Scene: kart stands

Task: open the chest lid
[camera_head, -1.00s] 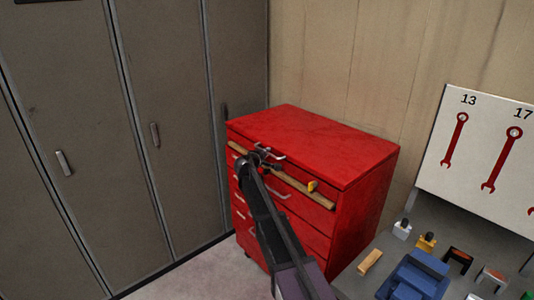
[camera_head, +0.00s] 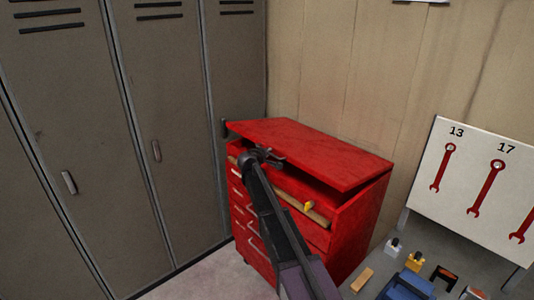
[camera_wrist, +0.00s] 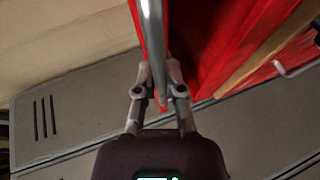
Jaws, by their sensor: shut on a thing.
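The red chest (camera_head: 352,228) stands in the corner by the lockers. Its red lid (camera_head: 310,150) is raised a little at the front, with a dark gap between it and the body. My gripper (camera_head: 270,157) is at the lid's front edge. In the wrist view my gripper (camera_wrist: 159,85) is shut on the silver lid handle (camera_wrist: 153,40), which runs between its fingers. The lid's red edge (camera_wrist: 165,20) lies just behind the handle. The part of the chest front behind my arm is hidden.
A wooden strip with a yellow piece (camera_head: 309,206) runs along the chest's front top. Grey lockers (camera_head: 90,130) stand close on the left. At the right, a bench holds a blue vise (camera_head: 408,288) and small blocks, below a wrench board (camera_head: 480,185).

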